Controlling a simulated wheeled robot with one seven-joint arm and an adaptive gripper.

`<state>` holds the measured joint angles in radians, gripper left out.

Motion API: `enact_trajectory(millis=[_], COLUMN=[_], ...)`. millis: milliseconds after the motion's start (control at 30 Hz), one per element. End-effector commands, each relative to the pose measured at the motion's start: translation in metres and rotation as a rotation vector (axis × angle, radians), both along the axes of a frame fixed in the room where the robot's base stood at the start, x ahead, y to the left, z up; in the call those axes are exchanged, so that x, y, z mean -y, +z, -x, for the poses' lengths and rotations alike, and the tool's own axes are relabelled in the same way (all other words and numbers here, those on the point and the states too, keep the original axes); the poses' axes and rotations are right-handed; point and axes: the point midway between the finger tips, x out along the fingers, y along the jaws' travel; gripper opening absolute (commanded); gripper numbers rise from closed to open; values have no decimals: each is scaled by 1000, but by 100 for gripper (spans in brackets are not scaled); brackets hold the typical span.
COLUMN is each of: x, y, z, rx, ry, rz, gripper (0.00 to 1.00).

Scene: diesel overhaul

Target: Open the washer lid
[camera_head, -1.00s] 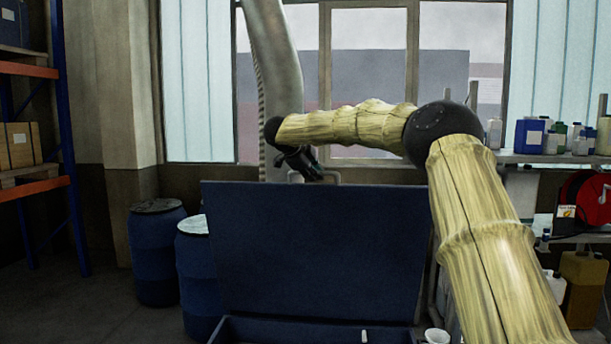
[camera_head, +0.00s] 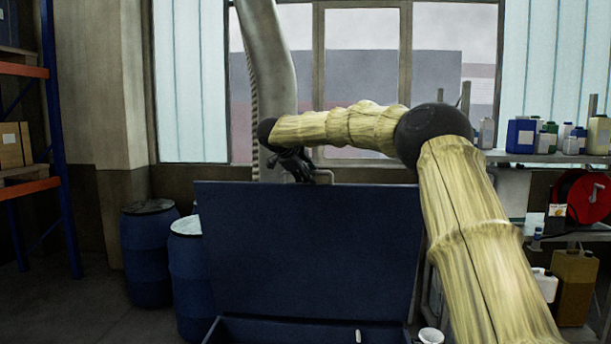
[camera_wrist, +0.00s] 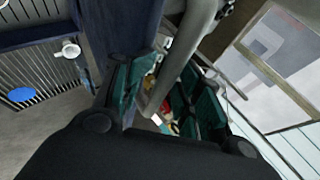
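The washer lid (camera_head: 310,250) is a dark blue panel standing raised, nearly upright, behind the open washer tub (camera_head: 270,330). A pale bar handle (camera_head: 322,174) shows at its top edge. My gripper (camera_head: 296,165) is at the lid's top edge, beside the handle, partly hidden behind the lid. In the wrist view, the teal-padded fingers of my gripper (camera_wrist: 162,95) are apart. A grey bar or tube passes between or behind them; I cannot tell whether they touch it. The lid's dark blue panel (camera_wrist: 122,25) is beside the left finger.
Blue barrels (camera_head: 146,255) stand left of the washer. Shelves with bottles and canisters (camera_head: 525,135) and a red reel (camera_head: 585,197) are at right. A thick grey duct (camera_head: 268,60) hangs behind the lid. A white cup (camera_head: 430,336) is by the tub's right front.

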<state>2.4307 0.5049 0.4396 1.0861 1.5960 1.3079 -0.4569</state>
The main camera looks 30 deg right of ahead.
Motion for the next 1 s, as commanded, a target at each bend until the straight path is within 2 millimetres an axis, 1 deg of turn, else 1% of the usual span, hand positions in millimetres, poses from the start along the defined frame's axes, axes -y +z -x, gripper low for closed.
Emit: enact_trajectory(millis=[167, 267, 500, 700, 833, 1000], x=[-10, -20, -53, -74, -82, -85], y=[9, 20, 48, 65, 71, 74], z=[3, 9, 21, 29, 32, 34], rx=[1, 2, 2, 0, 0, -1], ry=[1, 1, 0, 0, 0, 0], rz=[0, 1, 0, -1, -1, -1], gripper=[35, 35, 35, 35, 35, 35])
